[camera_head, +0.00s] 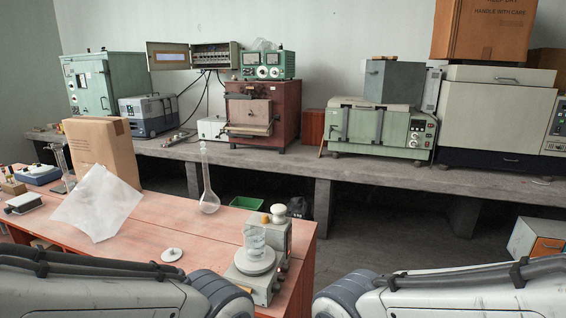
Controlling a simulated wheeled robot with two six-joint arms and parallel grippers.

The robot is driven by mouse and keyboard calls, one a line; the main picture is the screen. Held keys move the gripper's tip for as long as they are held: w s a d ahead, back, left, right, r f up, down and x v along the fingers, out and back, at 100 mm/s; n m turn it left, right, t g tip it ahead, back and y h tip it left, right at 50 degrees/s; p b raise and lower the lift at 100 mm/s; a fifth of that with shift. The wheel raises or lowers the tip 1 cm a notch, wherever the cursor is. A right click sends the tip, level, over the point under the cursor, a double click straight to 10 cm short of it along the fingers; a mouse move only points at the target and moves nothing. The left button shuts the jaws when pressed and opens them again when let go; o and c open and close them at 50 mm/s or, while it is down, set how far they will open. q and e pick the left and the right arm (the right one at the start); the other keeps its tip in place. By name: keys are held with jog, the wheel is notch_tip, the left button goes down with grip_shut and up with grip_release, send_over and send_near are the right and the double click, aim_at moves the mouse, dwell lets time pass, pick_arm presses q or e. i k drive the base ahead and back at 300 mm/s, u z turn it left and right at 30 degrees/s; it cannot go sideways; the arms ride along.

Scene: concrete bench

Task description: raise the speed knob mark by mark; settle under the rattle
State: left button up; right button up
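A small grey bench device (258,285) with a round pale plate (254,262) stands near the right end of the reddish wooden table. A clear glass beaker (254,240) is upright on the plate; I cannot make out its contents clearly. A grey box-like part (276,240) rises behind the beaker, with a cream rounded piece (278,212) on top. I cannot tell which part is the speed knob, and no marks are readable. My two arms show along the bottom edge, left and right of the device. Both grippers are out of view.
A long-necked flask (208,195) stands behind the device to its left. A white disc (172,254) lies on the table (140,275). A white sheet (98,203) leans by a cardboard box (103,146). A concrete bench (300,168) with several instruments runs along the wall.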

aim_at(276, 289)
jog(key=z, duration=0.55)
jog(key=k, duration=1.25)
jog(key=z, duration=1.25)
jog(key=i, duration=1.3)
jog(key=u, duration=1.05)
jog(key=i, duration=0.35)
jog(key=u, duration=0.3)
